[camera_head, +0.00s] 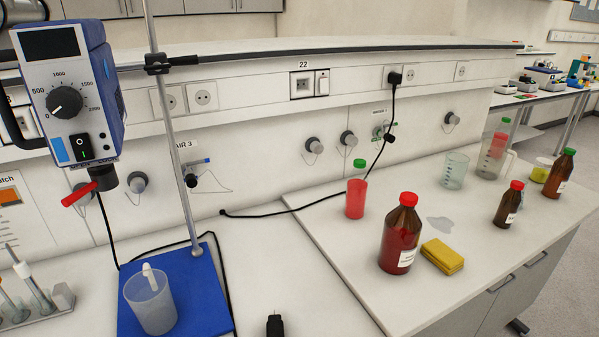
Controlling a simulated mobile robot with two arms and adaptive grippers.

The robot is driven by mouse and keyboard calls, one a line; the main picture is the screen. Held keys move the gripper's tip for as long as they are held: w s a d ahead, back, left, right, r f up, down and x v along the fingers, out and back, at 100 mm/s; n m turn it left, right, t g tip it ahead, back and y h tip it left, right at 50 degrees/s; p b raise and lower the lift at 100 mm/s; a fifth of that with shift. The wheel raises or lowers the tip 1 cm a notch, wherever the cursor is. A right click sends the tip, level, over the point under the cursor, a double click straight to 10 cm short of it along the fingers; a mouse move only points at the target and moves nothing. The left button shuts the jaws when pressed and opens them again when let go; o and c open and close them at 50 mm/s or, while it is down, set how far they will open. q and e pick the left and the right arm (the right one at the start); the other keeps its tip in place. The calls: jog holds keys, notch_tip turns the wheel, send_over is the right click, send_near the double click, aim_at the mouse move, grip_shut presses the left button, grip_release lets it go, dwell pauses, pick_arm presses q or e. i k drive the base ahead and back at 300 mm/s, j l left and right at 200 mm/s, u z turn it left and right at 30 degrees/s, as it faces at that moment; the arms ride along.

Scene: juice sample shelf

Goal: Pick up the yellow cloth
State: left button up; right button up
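The yellow cloth (442,257) lies folded in a thick pad on the white bench top at the right. It is just right of a large brown bottle with a red cap (400,235), close to the bench's front edge. Nothing of mine touches it. A small black tip (275,326) shows at the bottom edge, left of centre. It looks like the end of my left gripper, well left of the cloth; the rest is cut off, so its opening is hidden. My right gripper is not in view.
A red bottle with a green cap (356,190) stands behind the large bottle. A smaller brown bottle (508,204) and a clear beaker (454,170) stand further right and back. A grey puddle-like patch (440,224) lies behind the cloth. A stirrer stand with blue base (200,290) is at left.

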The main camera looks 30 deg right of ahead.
aim_at(443, 256)
jog(key=z, duration=1.8)
